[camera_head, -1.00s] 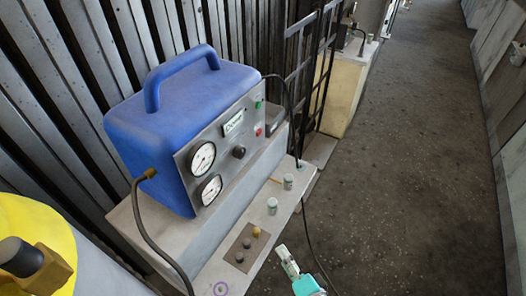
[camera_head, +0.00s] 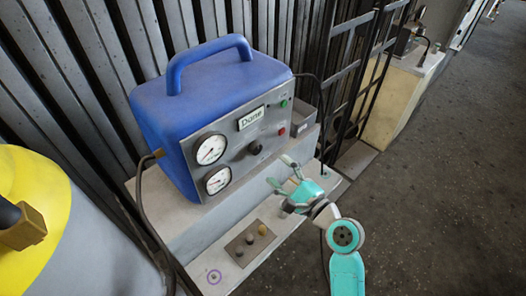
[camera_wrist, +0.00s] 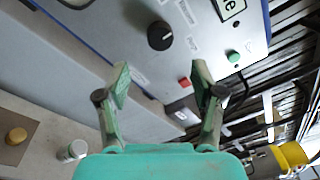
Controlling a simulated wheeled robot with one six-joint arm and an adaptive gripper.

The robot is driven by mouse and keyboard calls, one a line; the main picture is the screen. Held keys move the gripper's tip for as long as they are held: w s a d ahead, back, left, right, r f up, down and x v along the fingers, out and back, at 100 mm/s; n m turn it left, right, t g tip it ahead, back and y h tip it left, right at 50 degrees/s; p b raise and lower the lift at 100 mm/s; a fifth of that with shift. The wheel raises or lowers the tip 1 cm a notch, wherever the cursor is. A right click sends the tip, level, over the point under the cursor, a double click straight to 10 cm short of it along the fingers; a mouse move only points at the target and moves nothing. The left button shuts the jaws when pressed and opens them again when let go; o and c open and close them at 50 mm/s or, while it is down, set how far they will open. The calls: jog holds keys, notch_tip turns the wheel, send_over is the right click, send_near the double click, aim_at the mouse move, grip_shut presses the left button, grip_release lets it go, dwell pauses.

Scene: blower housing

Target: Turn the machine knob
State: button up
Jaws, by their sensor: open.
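The blue machine (camera_head: 205,100) sits on a grey stepped plinth with its front panel facing me. The black machine knob (camera_head: 255,148) is on that panel, right of two round gauges and below the name label. In the wrist view the knob (camera_wrist: 160,36) shows a pale pointer line and lies beyond the fingertips, a little above the gap between them. My turquoise gripper (camera_head: 281,171) is open and empty, in front of the panel, below and right of the knob. In the wrist view the spread fingers (camera_wrist: 161,72) are apart from the knob.
A green button (camera_head: 284,103) and a red button (camera_head: 281,132) are right of the knob. A plate with small knobs (camera_head: 250,245) lies on the lower ledge. A brown hose (camera_head: 145,205) hangs at left. A black metal rack (camera_head: 350,80) stands behind right. Floor at right is clear.

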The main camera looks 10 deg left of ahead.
aim_at(258, 151)
jog(key=x, duration=0.9)
jog(key=c, duration=1.1)
jog(key=shift+c, duration=0.2)
jog(key=shift+f+n, duration=0.1)
jog(key=shift+n, duration=0.2)
jog(key=n, duration=0.5)
jog(key=shift+n+y, duration=0.3)
jog(key=n, duration=0.6)
jog(key=shift+f+y, duration=0.1)
jog(key=shift+y, duration=0.3)
jog(key=shift+n, duration=0.3)
